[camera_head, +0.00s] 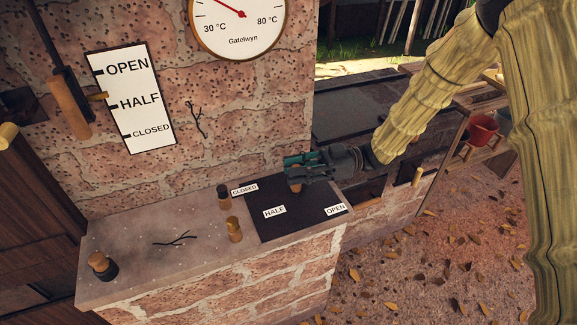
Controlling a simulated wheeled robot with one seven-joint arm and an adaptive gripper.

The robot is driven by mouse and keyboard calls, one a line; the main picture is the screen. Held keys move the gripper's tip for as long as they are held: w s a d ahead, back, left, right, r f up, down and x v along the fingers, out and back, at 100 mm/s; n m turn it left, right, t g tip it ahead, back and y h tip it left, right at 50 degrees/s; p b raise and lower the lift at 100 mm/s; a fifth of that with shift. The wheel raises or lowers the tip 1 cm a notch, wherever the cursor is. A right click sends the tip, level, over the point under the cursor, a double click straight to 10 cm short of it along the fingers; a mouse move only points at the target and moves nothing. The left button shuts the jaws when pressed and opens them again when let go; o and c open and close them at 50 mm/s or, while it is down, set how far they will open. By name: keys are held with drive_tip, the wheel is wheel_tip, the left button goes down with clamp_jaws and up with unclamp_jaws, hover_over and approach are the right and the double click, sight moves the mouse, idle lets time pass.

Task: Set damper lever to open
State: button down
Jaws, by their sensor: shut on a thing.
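A black plate (275,225) lies on the stone ledge, with labels CLOSED at its back left, HALF at front middle and OPEN at right. My gripper (293,167) is over the plate's back edge, shut on a wooden lever handle (296,187). Only a small part of the handle shows below the fingers; the rest of the lever is hidden. A white wall sign (133,98) reads OPEN, HALF, CLOSED from top to bottom. Beside it hangs another wooden handle (69,108) on a dark bar, with a brass pointer (98,96) near the HALF mark.
Short wooden-and-dark pegs stand on the ledge (190,265): one dark-based (224,197), one brass-toned (234,229) and one at front left (101,265). A twig (175,239) lies between them. A dial gauge (238,22) is on the brick wall. A red bucket (481,130) is at right.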

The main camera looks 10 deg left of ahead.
drive_tip(key=shift+s+d+v, duration=0.1)
drive_tip(key=shift+s+v, duration=0.1)
drive_tip(key=shift+v, duration=0.75)
drive_tip(key=shift+s+d+v, duration=0.1)
drive_tip(key=shift+s+v, duration=0.1)
drive_tip(key=shift+v, duration=0.75)
drive_tip(key=shift+s+d+v, duration=0.1)
drive_tip(key=shift+s+v, duration=0.1)
drive_tip(key=shift+v, duration=0.7)
drive_tip(key=c, duration=1.1)
unclamp_jaws()
drive_tip(key=shift+c, duration=0.2)
drive_tip(key=v, duration=1.2)
